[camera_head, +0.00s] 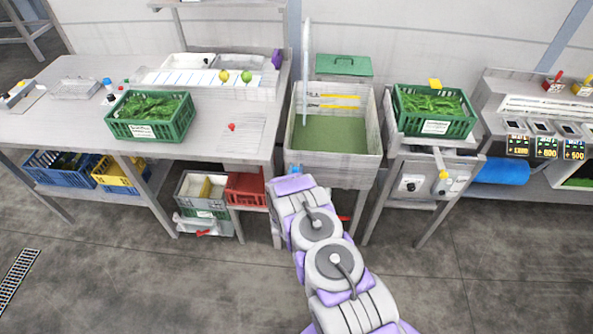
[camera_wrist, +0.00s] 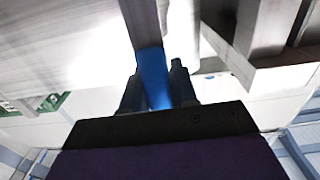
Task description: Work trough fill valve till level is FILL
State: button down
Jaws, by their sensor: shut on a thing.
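The wash trough (camera_head: 328,168) stands in the middle of the head view, with green-looking water (camera_head: 330,135) in it. Yellow level marks (camera_head: 334,101) show on its back wall, above the water surface; their lettering is too small to read. In the wrist view, my gripper (camera_wrist: 156,76) is shut on a blue valve handle (camera_wrist: 153,66), which hangs from a grey piece above.
A green crate of greens (camera_head: 151,137) sits on the left table, another (camera_head: 434,128) on the right stand. A red bin (camera_head: 246,188) and grey crates are under the table by my arm. Table legs flank the trough; the front floor is clear.

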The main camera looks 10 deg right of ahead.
jog(key=shift+a, duration=0.1)
jog(key=c, duration=1)
grip_release()
jog(key=shift+o, duration=0.2)
jog(key=p+v, duration=0.1)
jog(key=v, duration=1.6)
jog(key=shift+p, duration=0.3)
jog(key=shift+s+a, duration=0.1)
